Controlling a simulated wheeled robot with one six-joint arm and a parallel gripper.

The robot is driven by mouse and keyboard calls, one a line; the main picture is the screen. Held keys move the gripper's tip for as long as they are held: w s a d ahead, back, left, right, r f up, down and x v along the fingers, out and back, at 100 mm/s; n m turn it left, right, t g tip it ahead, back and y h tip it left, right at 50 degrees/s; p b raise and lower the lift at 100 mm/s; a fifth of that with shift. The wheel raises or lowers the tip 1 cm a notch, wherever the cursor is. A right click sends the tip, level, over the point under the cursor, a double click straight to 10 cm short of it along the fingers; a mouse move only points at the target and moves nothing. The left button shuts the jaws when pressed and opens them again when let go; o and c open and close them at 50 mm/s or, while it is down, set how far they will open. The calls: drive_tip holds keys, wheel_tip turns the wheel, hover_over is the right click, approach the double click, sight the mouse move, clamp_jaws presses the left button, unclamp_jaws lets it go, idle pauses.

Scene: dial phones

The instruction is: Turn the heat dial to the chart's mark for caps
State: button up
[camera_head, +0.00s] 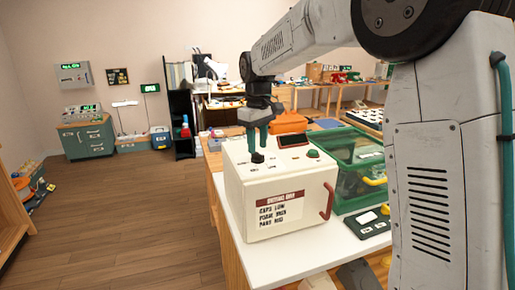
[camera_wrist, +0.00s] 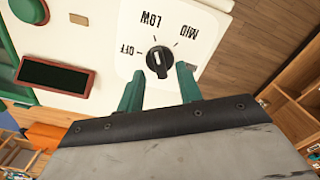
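The heat dial (camera_wrist: 158,62) is a black knob on a white plate, and it also shows on top of the white drying oven (camera_head: 257,157). The plate reads OFF, LOW and MID, upside down in the wrist view. The knob's white line seems to point roughly towards LOW; its exact angle is hard to tell. The chart (camera_head: 281,207) on the oven's front reads CAPS LOW; its lower lines are small. My gripper (camera_wrist: 159,78) is open, its teal fingers on either side of the knob with gaps visible. In the head view my gripper (camera_head: 258,141) points down over the dial.
A dark display (camera_wrist: 56,76) and a green button (camera_head: 313,154) share the oven's top. A red handle (camera_head: 327,201) projects at its front right. A green clear-sided case (camera_head: 358,160) stands close to the right. Open floor (camera_head: 130,210) lies to the left.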

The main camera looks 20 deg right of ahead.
sight(258, 153)
wheel_tip(258, 153, up, 6)
drive_tip(key=shift+f, duration=0.2)
idle(0.4)
